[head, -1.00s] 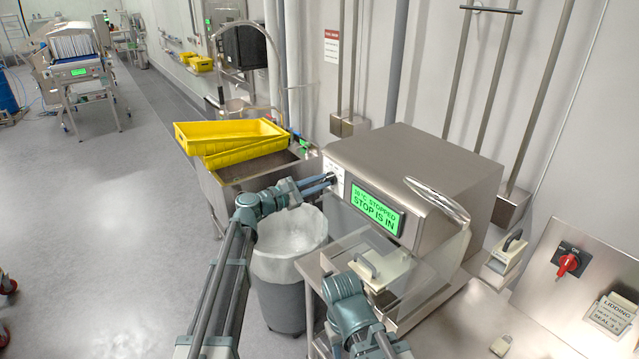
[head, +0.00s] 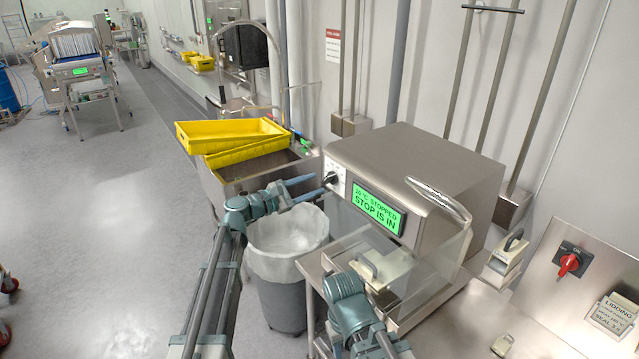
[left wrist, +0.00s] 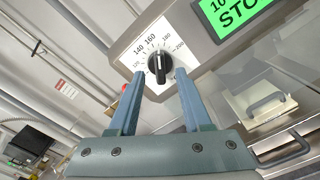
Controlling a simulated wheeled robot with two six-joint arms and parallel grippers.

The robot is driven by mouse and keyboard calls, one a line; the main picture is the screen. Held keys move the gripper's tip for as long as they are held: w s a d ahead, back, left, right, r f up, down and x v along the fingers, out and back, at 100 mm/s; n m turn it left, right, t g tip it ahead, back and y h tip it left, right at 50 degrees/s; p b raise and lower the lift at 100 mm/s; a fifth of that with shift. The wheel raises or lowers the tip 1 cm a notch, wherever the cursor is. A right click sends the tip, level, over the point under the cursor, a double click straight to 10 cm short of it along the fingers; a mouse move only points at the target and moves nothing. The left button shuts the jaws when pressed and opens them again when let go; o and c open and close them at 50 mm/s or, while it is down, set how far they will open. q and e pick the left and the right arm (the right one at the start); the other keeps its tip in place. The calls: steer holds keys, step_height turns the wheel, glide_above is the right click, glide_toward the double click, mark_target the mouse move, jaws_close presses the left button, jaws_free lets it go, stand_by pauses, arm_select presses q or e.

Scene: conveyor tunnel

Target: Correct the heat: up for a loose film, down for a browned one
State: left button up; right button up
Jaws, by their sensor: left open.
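The steel sealing machine (head: 430,165) stands at centre right against the wall. Its green display (head: 378,207) reads "STOPPED" and "STOP IS IN". The black heat knob (head: 331,178) sits on a white dial at the machine's left front; in the left wrist view the knob (left wrist: 159,64) points up, near 160. My left gripper (head: 316,187) is open just in front of the knob; in the left wrist view its fingers (left wrist: 156,85) lie either side below the knob, apart from it. My right arm (head: 350,300) shows at the bottom centre; its fingertips are not clearly seen. No film is clearly visible.
Yellow crates (head: 232,140) rest on a steel sink left of the machine. A lined grey bin (head: 287,262) stands below my left arm. A red rotary switch (head: 568,264) is on the right panel. The floor at left is open.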

arm_select(q)
steer(key=v, duration=1)
steer(key=shift+s+a, duration=0.15)
steer(key=shift+a, duration=0.1)
